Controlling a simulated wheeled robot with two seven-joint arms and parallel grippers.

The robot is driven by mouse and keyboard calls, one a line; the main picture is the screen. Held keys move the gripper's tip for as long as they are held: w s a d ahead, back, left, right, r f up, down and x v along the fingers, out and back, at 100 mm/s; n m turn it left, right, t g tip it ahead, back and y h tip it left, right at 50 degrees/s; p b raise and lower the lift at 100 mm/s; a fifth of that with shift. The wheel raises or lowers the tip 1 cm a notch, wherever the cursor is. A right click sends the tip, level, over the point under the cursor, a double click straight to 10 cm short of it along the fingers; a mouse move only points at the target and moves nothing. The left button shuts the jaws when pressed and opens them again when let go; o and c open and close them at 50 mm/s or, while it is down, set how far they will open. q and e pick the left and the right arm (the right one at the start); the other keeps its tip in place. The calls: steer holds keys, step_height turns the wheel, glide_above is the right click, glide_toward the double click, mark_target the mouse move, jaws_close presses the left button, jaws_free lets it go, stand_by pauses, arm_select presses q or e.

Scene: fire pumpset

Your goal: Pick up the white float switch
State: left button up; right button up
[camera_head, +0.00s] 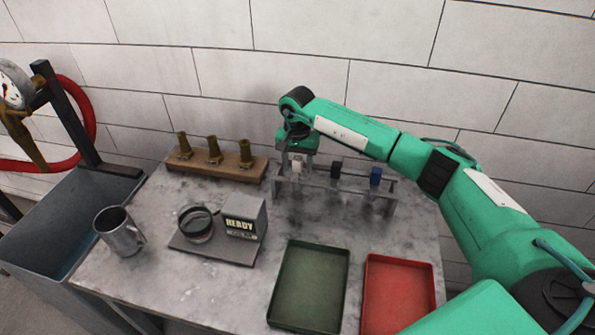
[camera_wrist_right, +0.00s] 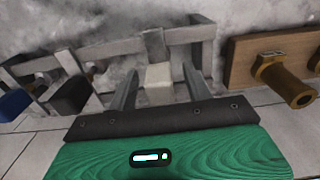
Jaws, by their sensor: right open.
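The white float switch (camera_head: 296,168) hangs on the grey rack (camera_head: 334,186) at the back of the table, at its left end. My left gripper is not in view.
A wooden block with brass nozzles (camera_head: 215,158) stands just left of the rack. A green tray (camera_head: 310,287) and a red tray (camera_head: 398,297) lie at the front. A metal mug (camera_head: 120,231) and a box (camera_head: 244,217) on a dark plate stand at left.

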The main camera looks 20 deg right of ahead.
steer(key=shift+f, duration=1.2)
steer(key=c, duration=1.1)
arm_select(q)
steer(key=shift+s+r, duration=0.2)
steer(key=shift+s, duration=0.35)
arm_select(e)
steer(key=shift+r, duration=0.1)
